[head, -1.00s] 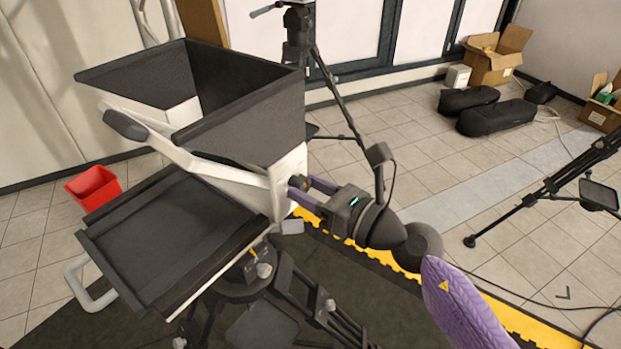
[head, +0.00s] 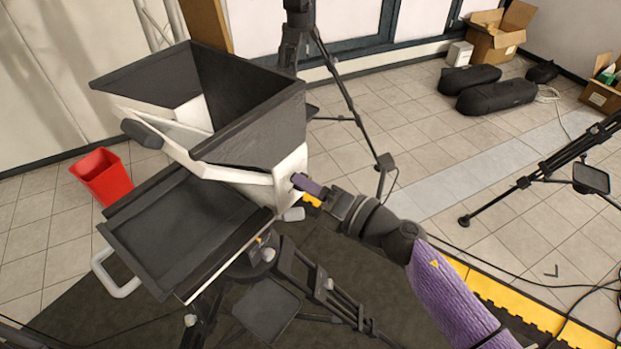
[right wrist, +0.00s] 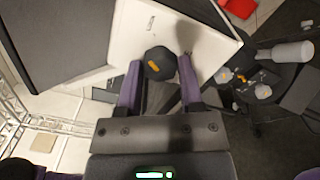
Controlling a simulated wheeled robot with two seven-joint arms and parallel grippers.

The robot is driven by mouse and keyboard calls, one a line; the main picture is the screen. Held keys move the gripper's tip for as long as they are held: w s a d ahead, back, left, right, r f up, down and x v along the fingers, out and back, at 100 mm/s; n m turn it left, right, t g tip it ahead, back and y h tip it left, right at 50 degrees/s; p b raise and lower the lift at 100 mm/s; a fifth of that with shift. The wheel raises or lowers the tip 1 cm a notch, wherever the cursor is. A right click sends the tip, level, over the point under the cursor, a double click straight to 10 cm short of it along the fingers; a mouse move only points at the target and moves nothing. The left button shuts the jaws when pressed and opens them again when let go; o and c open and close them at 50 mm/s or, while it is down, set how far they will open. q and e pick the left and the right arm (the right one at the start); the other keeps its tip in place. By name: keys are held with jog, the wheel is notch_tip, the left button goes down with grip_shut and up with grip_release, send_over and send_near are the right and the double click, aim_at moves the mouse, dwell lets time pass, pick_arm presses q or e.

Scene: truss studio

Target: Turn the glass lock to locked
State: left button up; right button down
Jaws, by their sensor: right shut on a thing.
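The glass lock (right wrist: 159,62) is a dark faceted knob with an orange mark, on the white side panel (right wrist: 180,32) of the teleprompter. In the right wrist view it sits between the purple fingers of my right gripper (right wrist: 160,72), which is shut on it. The dark hood (head: 255,120) stands above a flat black tray (head: 185,230). My left gripper is not in view.
The teleprompter stands on a black tripod (head: 265,265) on a dark mat. A red bin (head: 103,178) is at the left. Black bags (head: 495,95) and a cardboard box (head: 495,35) lie farther back. Another tripod (head: 535,180) is at the right.

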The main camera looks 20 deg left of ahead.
jog(key=shift+m+p, duration=0.45)
jog(key=shift+m, duration=0.65)
jog(key=shift+c, duration=1.2)
grip_release()
jog(key=v, duration=1)
jog(key=shift+f, duration=0.1)
